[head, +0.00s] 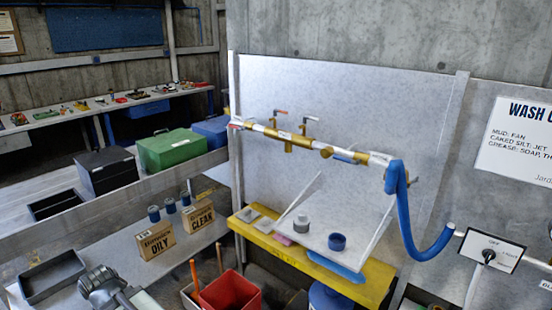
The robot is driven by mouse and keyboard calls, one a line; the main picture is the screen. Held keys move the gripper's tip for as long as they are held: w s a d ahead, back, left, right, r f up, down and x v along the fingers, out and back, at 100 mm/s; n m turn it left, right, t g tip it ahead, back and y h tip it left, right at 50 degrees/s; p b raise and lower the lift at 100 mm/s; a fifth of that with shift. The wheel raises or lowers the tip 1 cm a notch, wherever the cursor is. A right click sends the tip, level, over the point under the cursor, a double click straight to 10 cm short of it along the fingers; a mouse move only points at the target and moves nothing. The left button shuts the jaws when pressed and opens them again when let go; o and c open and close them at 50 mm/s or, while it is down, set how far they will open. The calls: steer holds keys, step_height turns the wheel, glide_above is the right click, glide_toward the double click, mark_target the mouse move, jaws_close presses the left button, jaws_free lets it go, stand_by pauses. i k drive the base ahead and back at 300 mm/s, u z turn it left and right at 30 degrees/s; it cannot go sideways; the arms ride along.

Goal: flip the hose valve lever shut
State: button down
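A brass and white pipe (300,140) runs across a pale back panel. Near its right end, a brass valve (327,153) has a blue lever (346,158) that appears to lie roughly along the pipe. A thick blue hose (408,215) hangs from the pipe's right end. Two taps rise from the pipe further left, one with a red-tipped handle (281,112) and one with a grey handle (309,119). A grey metal arm end, apparently my gripper (97,280), is at the lower left, well apart from the valve. Its fingers are not clear.
A red bin (230,292) stands in front. A side shelf holds a grey tray (52,277) and OILY (156,241) and CLEAN (198,217) signs.

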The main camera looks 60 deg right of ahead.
mark_target(336, 157)
steer(key=u, duration=0.4)
steer(key=i, duration=1.1)
steer(key=z, duration=0.1)
steer(key=k, duration=0.6)
steer(key=u, duration=0.25)
